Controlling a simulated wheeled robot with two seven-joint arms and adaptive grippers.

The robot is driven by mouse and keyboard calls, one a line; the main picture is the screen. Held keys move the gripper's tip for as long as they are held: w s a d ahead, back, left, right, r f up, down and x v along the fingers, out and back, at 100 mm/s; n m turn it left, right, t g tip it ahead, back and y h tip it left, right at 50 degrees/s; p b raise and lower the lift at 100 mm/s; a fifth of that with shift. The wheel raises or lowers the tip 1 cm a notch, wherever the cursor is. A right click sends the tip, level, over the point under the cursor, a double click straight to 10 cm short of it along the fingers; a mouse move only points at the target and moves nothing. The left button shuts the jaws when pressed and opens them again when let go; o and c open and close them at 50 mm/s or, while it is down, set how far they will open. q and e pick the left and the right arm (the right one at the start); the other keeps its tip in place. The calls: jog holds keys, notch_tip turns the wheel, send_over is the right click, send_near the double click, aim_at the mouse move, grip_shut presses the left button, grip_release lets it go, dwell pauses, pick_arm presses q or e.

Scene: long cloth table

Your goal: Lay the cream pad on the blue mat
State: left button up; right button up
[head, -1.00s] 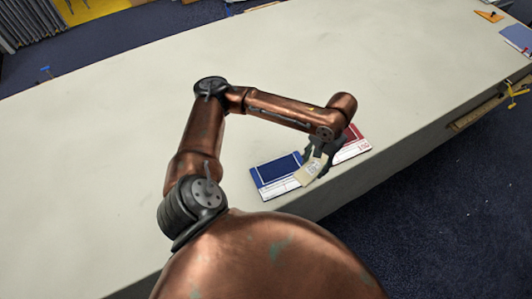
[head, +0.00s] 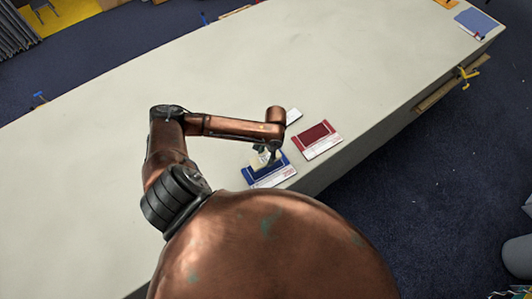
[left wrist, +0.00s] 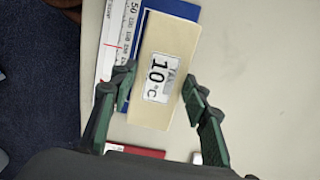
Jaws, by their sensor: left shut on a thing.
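The cream pad (head: 258,160) is held by my left gripper (head: 267,154) over the blue mat (head: 262,178) near the table's front edge. In the left wrist view the pad (left wrist: 163,72) is a pale slab with a "10°C" label, between the two green fingers of the left gripper (left wrist: 158,88). It covers much of the blue mat (left wrist: 180,8), whose blue shows at the far end and sides. A white printed scale strip runs along the mat's left side there. I cannot tell whether pad and mat touch. My right gripper is not in view.
A red mat (head: 316,139) lies just right of the blue one, with a small white object (head: 293,116) behind it. A blue board (head: 474,21) and a yellow clamp (head: 467,75) are at the far right. The table (head: 200,75) is otherwise mostly bare.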

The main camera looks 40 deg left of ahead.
aim_at(266, 161)
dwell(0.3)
pick_arm(q)
jog(key=shift+p, duration=0.35)
notch_tip(266, 161, down, 5)
jog(key=shift+r+b, duration=0.1)
jog(key=shift+b, duration=0.25)
jog(key=shift+f+b, duration=0.3)
jog(key=shift+f, duration=0.5)
jog(key=shift+f, duration=0.3)
jog(key=o, duration=1.2)
jog(key=shift+o, duration=0.2)
